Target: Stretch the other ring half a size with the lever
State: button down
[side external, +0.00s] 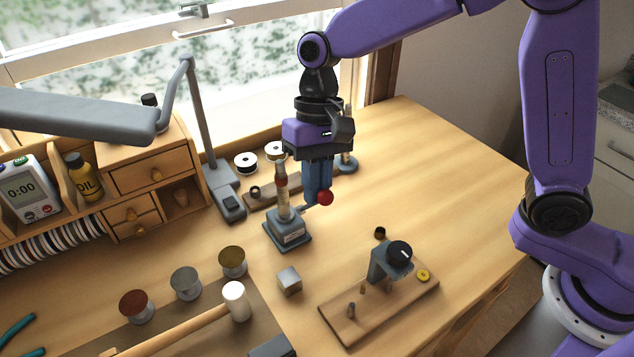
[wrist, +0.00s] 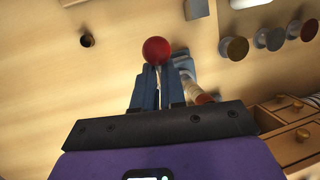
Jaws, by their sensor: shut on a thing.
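The ring stretcher (side external: 290,234) stands upright on the table, with a grey base and a tapered post with a reddish band. Its lever ends in a red ball (side external: 325,197), which also shows in the wrist view (wrist: 157,50). My gripper (side external: 316,200) points down beside the post, shut on the lever just behind the ball; in the wrist view its fingers (wrist: 158,78) close around a pale rod. A small dark ring-like piece (side external: 255,191) is on a wooden strip behind the stretcher. I cannot make out a ring on the post.
A wooden board with a clamp (side external: 391,260) lies front right. A lamp stand (side external: 200,130) and drawers (side external: 150,174) are at left.

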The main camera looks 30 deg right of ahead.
jog(key=shift+w+a, duration=0.1)
jog(key=shift+w, duration=0.2)
jog(key=c, duration=1.2)
grip_release()
jog(key=shift+s, duration=0.1)
jog(key=v, duration=1.7)
jog(key=shift+r, duration=0.25)
jog(key=shift+s, duration=0.1)
jog(key=s+d+f+n+t, duration=0.1)
jog(key=s+d+f+n, duration=0.3)
jog(key=s, duration=0.4)
jog(key=s+d+f+n+t+h, duration=0.1)
jog(key=s+d+f+n, duration=0.3)
jog(key=s+d+f, duration=0.3)
jog(key=s+d+f+n+t, duration=0.1)
jog(key=s+d+f+n, duration=0.4)
jog(key=s+d, duration=0.4)
jog(key=shift+s+d+f+h, duration=0.25)
jog(key=shift+s+f+h, duration=0.15)
jog(key=shift+f, duration=0.1)
